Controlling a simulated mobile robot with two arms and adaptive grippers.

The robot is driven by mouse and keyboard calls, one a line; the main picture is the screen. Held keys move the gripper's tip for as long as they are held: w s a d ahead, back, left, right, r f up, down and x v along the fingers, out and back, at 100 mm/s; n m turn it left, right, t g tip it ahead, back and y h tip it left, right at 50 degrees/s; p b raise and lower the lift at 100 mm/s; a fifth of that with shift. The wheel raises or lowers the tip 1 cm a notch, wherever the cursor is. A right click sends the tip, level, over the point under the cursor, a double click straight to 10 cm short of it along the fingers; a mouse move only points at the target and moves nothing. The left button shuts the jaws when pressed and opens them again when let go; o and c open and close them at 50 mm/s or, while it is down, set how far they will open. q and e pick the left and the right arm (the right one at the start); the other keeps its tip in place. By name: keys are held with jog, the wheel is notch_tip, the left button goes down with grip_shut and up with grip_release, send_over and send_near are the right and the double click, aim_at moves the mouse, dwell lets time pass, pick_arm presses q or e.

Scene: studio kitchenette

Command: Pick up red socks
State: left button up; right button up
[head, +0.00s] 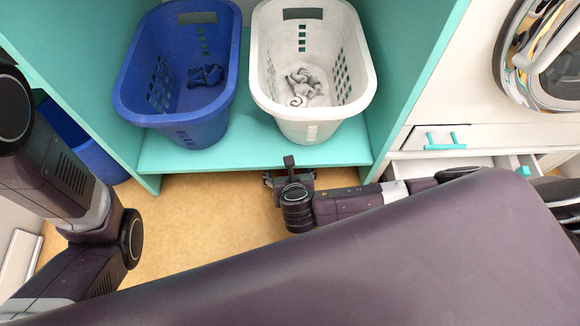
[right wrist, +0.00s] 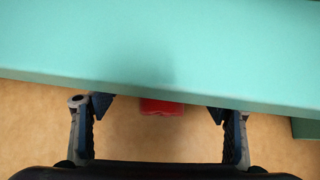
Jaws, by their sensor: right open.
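A red item (right wrist: 162,107), likely the red socks, shows in the right wrist view on the tan floor. The teal shelf edge hides its far part, so its full shape cannot be told. My right gripper (right wrist: 159,110) is open and empty, one finger on each side of the red item and apart from it. In the head view my right gripper (head: 289,178) is low at the front edge of the teal shelf, and no red item shows there. My left arm comes in from the left, but its gripper is not in view.
A blue basket (head: 128,95) with dark blue cloth (head: 206,76) and a white basket (head: 365,75) with grey-white cloth (head: 303,85) stand on the teal shelf (head: 250,158). A partly open drawer (head: 440,165) is at right. Floor (head: 200,210) left of my right gripper is clear.

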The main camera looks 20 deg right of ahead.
jog(key=c, duration=1.2)
jog(key=shift+r, duration=0.15)
